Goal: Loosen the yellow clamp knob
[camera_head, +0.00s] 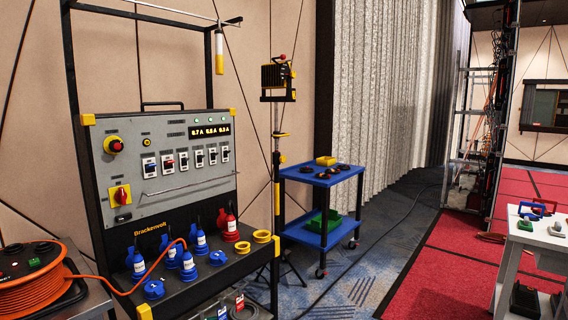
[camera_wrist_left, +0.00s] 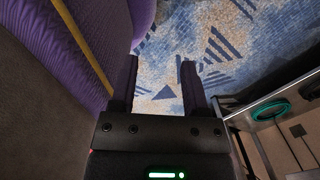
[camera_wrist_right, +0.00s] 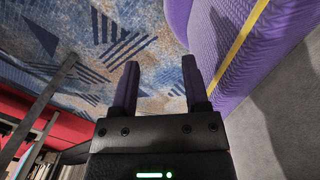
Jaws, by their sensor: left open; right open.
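A work light (camera_head: 276,76) with a red knob on top sits on a thin upright stand (camera_head: 277,160) left of the blue cart. A small yellow piece (camera_head: 279,134) shows partway up the stand; it may be the clamp knob, but it is too small to tell. A longer yellow section (camera_head: 277,195) is lower on the same stand. My left gripper (camera_wrist_left: 160,80) is open and empty above the patterned carpet. My right gripper (camera_wrist_right: 158,77) is open and empty above the carpet. Neither gripper shows in the head view, and no knob is near either one.
A power panel (camera_head: 165,165) with switches and blue and red plugs stands at the left. An orange cable reel (camera_head: 30,285) is at the lower left. A blue cart (camera_head: 322,176) stands right of the stand. A white table (camera_head: 535,235) is at the right. Carpet between is mostly clear.

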